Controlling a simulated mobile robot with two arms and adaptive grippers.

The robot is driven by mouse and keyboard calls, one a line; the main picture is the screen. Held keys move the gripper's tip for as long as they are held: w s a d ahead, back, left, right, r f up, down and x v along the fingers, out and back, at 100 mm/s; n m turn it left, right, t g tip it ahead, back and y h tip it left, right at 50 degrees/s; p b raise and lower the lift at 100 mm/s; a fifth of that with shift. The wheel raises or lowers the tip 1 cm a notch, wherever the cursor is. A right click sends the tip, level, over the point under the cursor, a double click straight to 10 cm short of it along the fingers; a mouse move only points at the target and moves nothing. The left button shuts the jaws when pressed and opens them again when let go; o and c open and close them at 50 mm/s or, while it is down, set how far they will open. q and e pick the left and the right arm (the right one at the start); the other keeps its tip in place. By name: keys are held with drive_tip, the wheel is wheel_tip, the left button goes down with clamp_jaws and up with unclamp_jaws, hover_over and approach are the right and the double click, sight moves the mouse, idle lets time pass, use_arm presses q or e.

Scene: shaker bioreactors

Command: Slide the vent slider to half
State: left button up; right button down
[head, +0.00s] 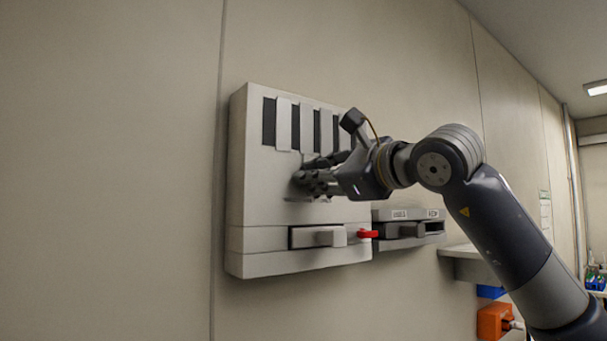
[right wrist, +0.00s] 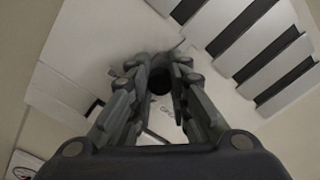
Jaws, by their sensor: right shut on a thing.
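The pale vent panel (head: 262,185) is fixed to the wall, with dark upright slots and light slats (head: 284,124) across its top. My right gripper (head: 302,183) is at the panel's face, just below the slats. In the right wrist view, its fingers (right wrist: 160,82) close around a small dark round part (right wrist: 160,80), apparently the vent slider's knob. The fingers hide most of it in the head view. The dark slots (right wrist: 248,45) show beside the fingers in the right wrist view, partly uncovered. My left gripper is not in view.
Under the panel's face are a grey handle (head: 331,236) and a red lever (head: 368,233). A smaller grey unit (head: 400,230) sits to their right. A shelf (head: 465,251) and an orange box (head: 493,320) are lower right. The wall left of the panel is bare.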

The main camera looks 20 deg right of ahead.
drive_tip(key=shift+w+d, duration=0.2)
drive_tip(key=shift+d, duration=0.35)
drive_tip(key=c, duration=1.5)
unclamp_jaws()
drive_tip(key=shift+a, duration=0.2)
drive_tip(key=shift+o, duration=0.2)
drive_tip(key=shift+d, duration=0.15)
drive_tip(key=v, duration=1.2)
